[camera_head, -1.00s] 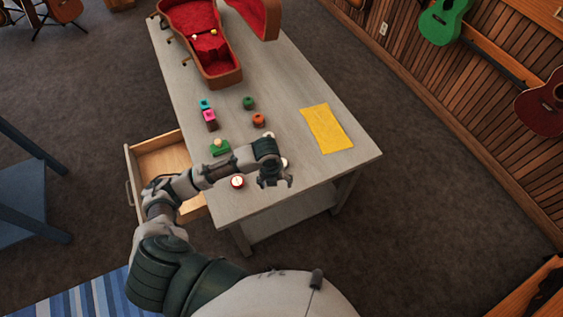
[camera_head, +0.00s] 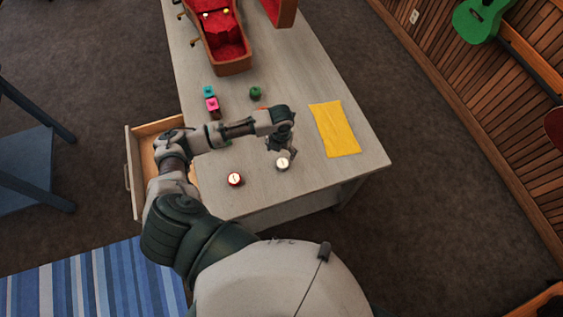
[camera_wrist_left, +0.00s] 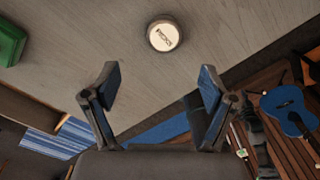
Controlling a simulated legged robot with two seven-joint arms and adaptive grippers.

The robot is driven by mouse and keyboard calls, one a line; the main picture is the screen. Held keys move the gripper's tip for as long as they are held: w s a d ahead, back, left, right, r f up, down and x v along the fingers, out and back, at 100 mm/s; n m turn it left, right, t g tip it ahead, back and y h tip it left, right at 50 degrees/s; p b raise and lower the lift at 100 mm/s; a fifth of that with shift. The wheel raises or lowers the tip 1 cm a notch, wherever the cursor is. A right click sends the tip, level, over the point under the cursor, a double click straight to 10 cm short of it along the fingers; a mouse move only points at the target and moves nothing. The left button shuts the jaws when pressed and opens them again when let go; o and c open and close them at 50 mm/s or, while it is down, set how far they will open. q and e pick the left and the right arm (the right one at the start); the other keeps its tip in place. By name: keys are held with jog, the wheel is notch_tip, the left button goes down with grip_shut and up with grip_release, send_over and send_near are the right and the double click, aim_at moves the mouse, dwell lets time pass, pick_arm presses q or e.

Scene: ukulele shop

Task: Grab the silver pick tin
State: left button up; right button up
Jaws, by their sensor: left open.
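The silver pick tin (camera_head: 282,163) is a small round tin with a pale, marked lid. It stands on the grey table (camera_head: 345,170) near its front end. In the left wrist view the tin (camera_wrist_left: 164,36) shows whole, beyond the fingertips and roughly between their lines. My left gripper (camera_head: 285,150) is open and empty, just behind the tin in the head view. Its two spread fingers also show in the left wrist view (camera_wrist_left: 160,80), with nothing between them. My right gripper is in neither view.
A similar red-sided tin (camera_head: 235,179) stands left of the silver one. A yellow cloth (camera_head: 335,129) lies to the right. Pink (camera_head: 212,103) and green (camera_head: 255,92) small items and an open red-lined case (camera_head: 228,50) are farther back. A drawer (camera_head: 130,165) is open at left.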

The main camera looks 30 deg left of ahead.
aim_at(283, 163)
pick_arm(q)
jog(key=f, duration=0.3)
jog(key=shift+w+d+f, duration=0.2)
jog(key=shift+w+d, duration=0.05)
jog(key=shift+d+f, duration=0.3)
jog(key=shift+f, duration=0.25)
notch_tip(283, 163, down, 4)
jog(key=shift+s+f+p, duration=0.1)
jog(key=shift+f+p, duration=0.1)
jog(key=shift+p, duration=0.2)
jog(key=shift+a+f, duration=0.35)
jog(key=shift+a, duration=0.1)
jog(key=shift+d+r, duration=0.1)
jog(key=shift+d, duration=0.1)
jog(key=c, duration=1.1)
jog(key=shift+d, duration=0.2)
jog(key=shift+c, duration=0.7)
jog(key=shift+r, duration=0.1)
